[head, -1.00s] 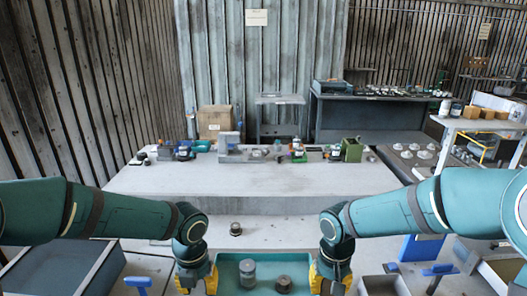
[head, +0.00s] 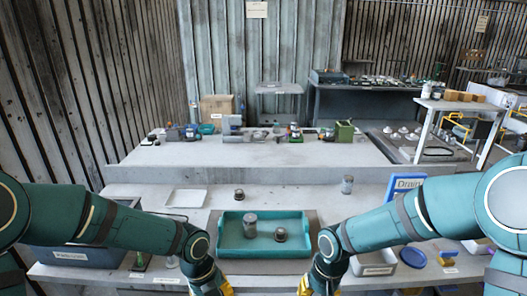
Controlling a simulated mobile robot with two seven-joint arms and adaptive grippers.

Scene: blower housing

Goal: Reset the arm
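My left gripper (head: 222,284) is at the bottom edge of the head view, below the left front of the teal tray. My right gripper (head: 306,285) is at the bottom edge too, below the tray's right front. Only the yellow upper parts of both show; the fingertips are cut off, so I cannot tell whether they are open or shut. Both teal arms reach in from the sides, roughly mirrored.
The teal tray (head: 233,217) holds a grey cylinder (head: 250,226) and a dark round part (head: 280,235). Behind it stand another small dark part (head: 239,194), a white tray (head: 186,198) and a jar (head: 347,184). A blue sign (head: 404,186) stands right.

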